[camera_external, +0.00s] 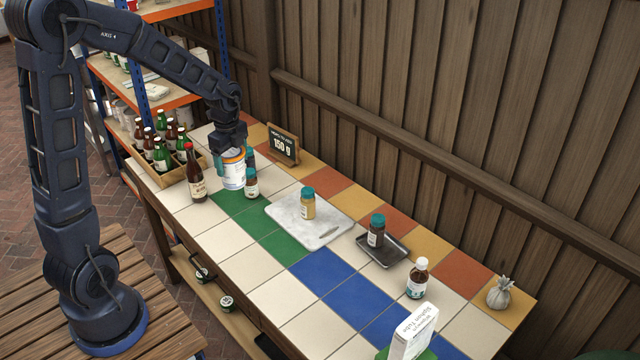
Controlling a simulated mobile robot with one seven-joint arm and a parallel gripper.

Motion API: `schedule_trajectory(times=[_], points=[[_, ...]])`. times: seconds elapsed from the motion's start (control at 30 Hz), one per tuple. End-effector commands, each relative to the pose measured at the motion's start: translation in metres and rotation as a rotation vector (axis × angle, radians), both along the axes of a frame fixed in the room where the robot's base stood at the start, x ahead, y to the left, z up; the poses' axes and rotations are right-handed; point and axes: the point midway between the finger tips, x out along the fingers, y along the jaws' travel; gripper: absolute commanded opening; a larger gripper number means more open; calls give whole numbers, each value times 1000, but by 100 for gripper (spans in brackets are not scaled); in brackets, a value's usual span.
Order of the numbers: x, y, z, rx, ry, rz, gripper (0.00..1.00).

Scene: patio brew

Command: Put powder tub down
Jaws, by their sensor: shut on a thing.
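The powder tub (233,174) is a white cylinder with a blue and orange label. It is upright at the far left part of the tiled table (232,270). My gripper (231,158) reaches down from above and is shut on the tub's upper part. The fingertips are small and partly hidden by the tub. I cannot tell whether the tub's base touches the tiles or hangs just above them.
A brown bottle (195,180) stands close left of the tub, and a small teal-capped jar (251,187) close right. Behind is a sign (283,146) reading 150 g. A crate of bottles (143,172) is at left. A marble board (283,213) bears another jar. Green tiles in front are clear.

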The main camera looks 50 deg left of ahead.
Motion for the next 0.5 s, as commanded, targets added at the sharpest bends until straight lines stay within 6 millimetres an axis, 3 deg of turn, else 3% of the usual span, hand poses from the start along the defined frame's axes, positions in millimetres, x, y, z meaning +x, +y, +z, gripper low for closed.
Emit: schedule_trajectory(times=[0.23, 0.5], points=[[31, -40, 2, 2, 1, -100, 39], [80, -130, 4, 5, 3, -295, 39]])
